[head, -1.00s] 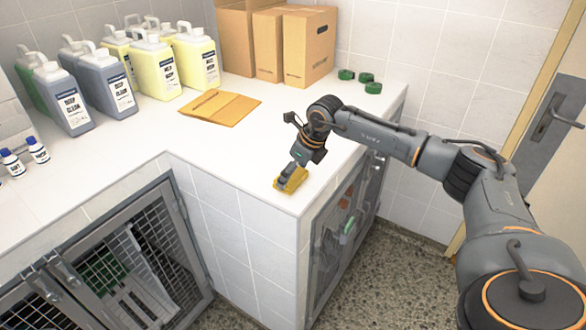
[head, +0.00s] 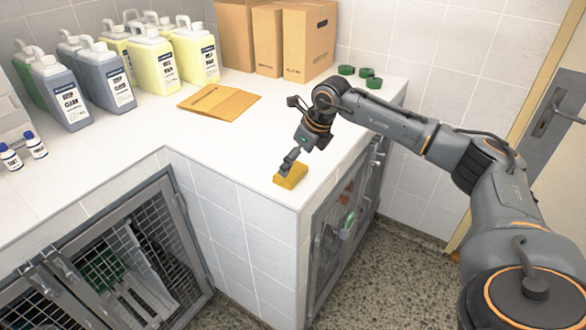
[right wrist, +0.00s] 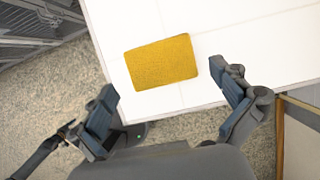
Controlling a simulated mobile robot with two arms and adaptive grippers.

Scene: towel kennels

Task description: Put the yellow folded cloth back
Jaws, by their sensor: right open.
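The yellow folded cloth (head: 290,175) lies flat on the white counter near its front corner. In the right wrist view the cloth (right wrist: 161,62) is a whole yellow rectangle, ahead of the fingertips and close to the counter edge. My right gripper (head: 288,163) is just above the cloth in the head view. In the right wrist view the right gripper (right wrist: 168,87) is open, with its two fingers wide apart and nothing between them. My left gripper is not in view.
The white counter (head: 230,150) has bare room around the cloth. A flattened cardboard piece (head: 219,102), jugs (head: 157,64), cardboard boxes (head: 262,40) and green rings (head: 373,83) stand farther back. Kennels with mesh doors (head: 342,215) are below the counter.

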